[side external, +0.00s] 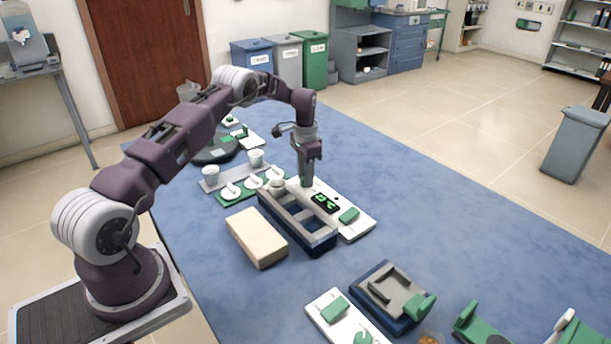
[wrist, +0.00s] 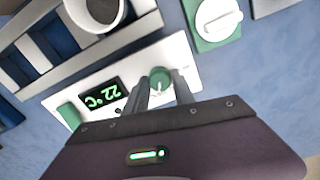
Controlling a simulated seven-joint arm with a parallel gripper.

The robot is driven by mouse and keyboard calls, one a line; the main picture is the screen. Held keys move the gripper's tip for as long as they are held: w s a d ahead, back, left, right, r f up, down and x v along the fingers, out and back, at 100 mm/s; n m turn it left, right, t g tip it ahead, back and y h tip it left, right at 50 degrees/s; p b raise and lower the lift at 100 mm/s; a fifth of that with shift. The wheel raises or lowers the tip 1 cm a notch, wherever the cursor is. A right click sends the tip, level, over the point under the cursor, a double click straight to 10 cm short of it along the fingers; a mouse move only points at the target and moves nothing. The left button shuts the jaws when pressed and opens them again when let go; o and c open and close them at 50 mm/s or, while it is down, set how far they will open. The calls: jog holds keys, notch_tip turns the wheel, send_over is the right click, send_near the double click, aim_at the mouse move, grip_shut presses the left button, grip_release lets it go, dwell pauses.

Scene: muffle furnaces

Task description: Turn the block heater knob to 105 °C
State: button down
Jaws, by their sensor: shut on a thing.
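The block heater (side external: 297,222) is a dark blue and grey slotted block with a white control panel (side external: 357,224) along its right side. Its lit green display (side external: 325,203) appears upside down in the wrist view (wrist: 100,97) and seems to read 22 °C. The round green knob (wrist: 159,80) with a pale pointer mark sits on the panel beside the display. My gripper (side external: 306,183) points down over the far end of the panel. In the wrist view its fingers (wrist: 161,90) are on both sides of the knob, shut on it. The fingers hide part of the knob.
A white cup (side external: 277,186) stands on the heater's far end. A green rocker switch (side external: 348,215) is on the panel's near end. A beige block (side external: 256,237) lies to the left. White-knobbed green units (side external: 253,182) stand behind. The blue table (side external: 420,220) is clear to the right.

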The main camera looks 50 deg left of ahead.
jog(key=c, duration=1.1)
grip_release()
jog(key=shift+o, duration=0.2)
notch_tip(320, 180, up, 7)
jog(key=shift+r, duration=0.1)
